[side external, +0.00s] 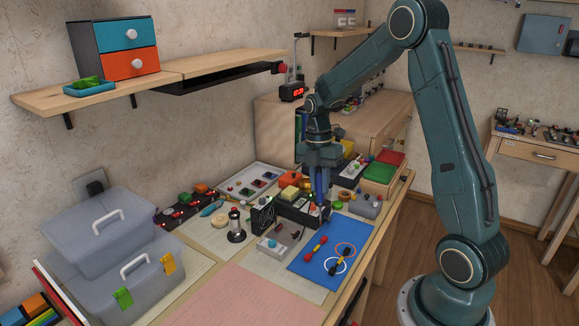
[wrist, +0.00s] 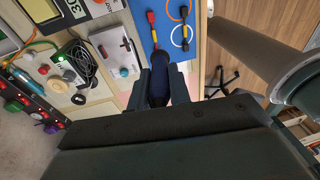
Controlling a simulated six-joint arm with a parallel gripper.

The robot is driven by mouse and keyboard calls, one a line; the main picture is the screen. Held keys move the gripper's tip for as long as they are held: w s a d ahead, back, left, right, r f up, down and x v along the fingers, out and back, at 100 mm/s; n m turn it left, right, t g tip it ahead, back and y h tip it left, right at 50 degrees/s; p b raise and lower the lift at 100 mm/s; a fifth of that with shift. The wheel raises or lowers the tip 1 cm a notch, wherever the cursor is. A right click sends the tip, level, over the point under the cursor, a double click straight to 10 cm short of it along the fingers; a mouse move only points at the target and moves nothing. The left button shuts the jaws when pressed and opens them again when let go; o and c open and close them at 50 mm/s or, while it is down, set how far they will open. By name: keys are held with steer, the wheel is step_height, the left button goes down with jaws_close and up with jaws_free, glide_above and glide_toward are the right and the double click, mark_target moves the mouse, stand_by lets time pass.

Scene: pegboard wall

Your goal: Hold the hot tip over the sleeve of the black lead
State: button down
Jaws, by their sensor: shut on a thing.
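My gripper (side external: 320,190) points down over the back edge of the blue mat (side external: 305,265). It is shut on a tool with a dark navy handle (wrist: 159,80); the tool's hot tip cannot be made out. The black lead (side external: 341,262), with a yellow part at its middle, lies on the mat and also shows in the wrist view (wrist: 185,30). The red lead (side external: 316,248), also with yellow at its middle, lies left of it. The held tool is apart from the black lead, nearer the back of the mat.
An orange ring (side external: 346,250) and a white ring (side external: 329,268) lie around the black lead's ends. A grey box with a button (side external: 271,246) stands left of the mat. A black fan unit (side external: 263,217) and a small lamp-like stand (side external: 236,228) are further left.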

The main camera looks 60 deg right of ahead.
steer(key=s+a+f, duration=0.1)
steer(key=s+f, duration=0.1)
steer(key=s, duration=0.5)
steer(key=shift+s+f, duration=0.15)
steer(key=shift+f, duration=0.25)
steer(key=shift+f, duration=2.05)
steer(key=shift+r, duration=0.2)
stand_by(1.5)
steer(key=shift+r, duration=2.35)
